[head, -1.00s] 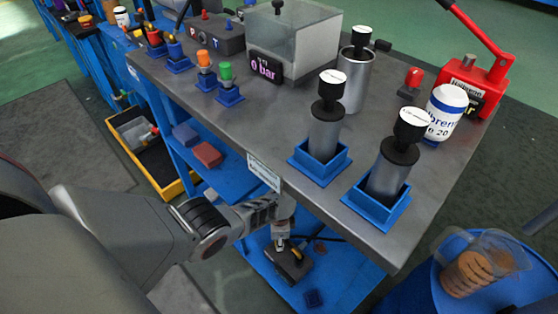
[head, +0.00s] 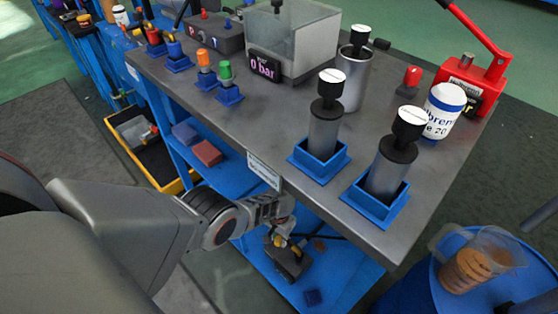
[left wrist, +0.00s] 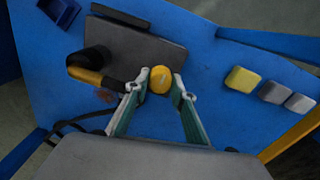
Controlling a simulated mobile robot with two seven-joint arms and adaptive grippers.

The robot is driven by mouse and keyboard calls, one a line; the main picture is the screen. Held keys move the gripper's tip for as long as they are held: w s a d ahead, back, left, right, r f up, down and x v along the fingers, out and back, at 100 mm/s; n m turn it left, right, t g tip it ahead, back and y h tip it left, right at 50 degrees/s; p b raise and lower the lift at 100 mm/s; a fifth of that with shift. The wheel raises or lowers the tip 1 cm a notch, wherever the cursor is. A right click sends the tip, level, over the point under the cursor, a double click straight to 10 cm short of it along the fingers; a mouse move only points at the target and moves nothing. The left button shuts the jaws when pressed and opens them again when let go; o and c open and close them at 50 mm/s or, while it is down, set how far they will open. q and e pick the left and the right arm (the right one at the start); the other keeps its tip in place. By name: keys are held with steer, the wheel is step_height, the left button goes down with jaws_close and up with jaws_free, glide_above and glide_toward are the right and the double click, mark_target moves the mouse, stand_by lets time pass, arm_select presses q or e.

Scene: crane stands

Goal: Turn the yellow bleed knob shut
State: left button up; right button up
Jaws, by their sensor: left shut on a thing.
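The yellow bleed knob (left wrist: 160,79) shows round end-on in the left wrist view, at the near edge of a dark grey block (left wrist: 135,45). My left gripper (left wrist: 161,84) has one fingertip on each side of the knob and is shut on it. In the head view the block (head: 290,264) sits on the blue lower shelf, below the front edge of the bench. My left gripper (head: 281,232) reaches down to it there, and its fingers are partly hidden. My right gripper is in neither view.
A black hose with a yellow fitting (left wrist: 85,75) curves beside the block, close to the left finger. The grey bench top (head: 250,125) overhangs the shelf and carries cylinders in blue holders (head: 319,162). A blue stand with a clear jug (head: 483,262) is at right.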

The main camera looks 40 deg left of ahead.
arm_select(q)
steer(key=shift+w+d+n, duration=0.1)
steer(key=shift+d+n, duration=0.05)
steer(key=shift+n, duration=0.45)
steer(key=o, duration=1)
steer(key=shift+o, duration=0.5)
steer(key=shift+a+r, duration=0.2)
